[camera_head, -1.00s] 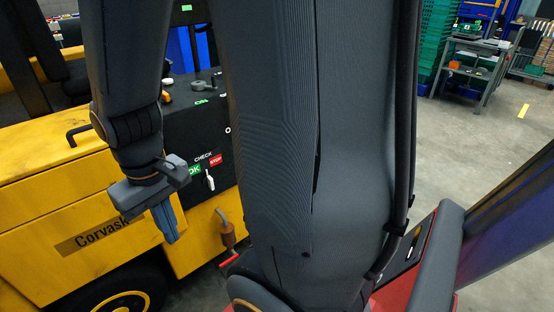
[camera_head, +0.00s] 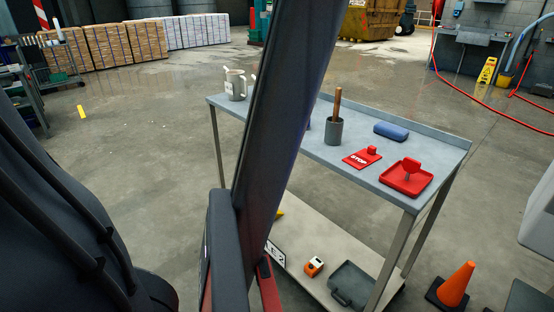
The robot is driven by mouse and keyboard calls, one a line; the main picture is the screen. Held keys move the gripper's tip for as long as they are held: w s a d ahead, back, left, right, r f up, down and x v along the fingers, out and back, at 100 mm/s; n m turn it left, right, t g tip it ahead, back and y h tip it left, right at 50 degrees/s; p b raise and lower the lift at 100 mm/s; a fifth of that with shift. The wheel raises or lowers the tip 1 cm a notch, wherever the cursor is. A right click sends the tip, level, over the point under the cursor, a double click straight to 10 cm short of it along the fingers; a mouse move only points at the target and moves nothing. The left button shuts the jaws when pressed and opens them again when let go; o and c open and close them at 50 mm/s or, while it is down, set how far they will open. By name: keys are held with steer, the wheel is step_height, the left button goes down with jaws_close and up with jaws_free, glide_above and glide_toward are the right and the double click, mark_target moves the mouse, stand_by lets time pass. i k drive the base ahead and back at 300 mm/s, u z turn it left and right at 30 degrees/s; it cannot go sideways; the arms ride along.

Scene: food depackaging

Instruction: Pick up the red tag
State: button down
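A flat red tag with white STOP lettering (camera_head: 355,160) lies on the grey top of a metal table (camera_head: 348,168), with a small red knob-like part at its far right end. My gripper is outside this view. Part of my arm shows dark at the left edge.
On the table stand a dark cup with a wooden handle (camera_head: 333,131), a blue case (camera_head: 391,131) and a pale jug (camera_head: 236,85). My dark column hides part of the table. An orange cone (camera_head: 456,284) stands at the lower right. Open floor lies left of the table.

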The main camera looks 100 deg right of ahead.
mark_target(361, 159)
steer(key=z, duration=4.45)
steer(key=k, duration=0.5)
steer(key=z, duration=0.65)
steer(key=i, duration=0.75)
steer(key=u, duration=0.8)
steer(key=i, duration=0.45)
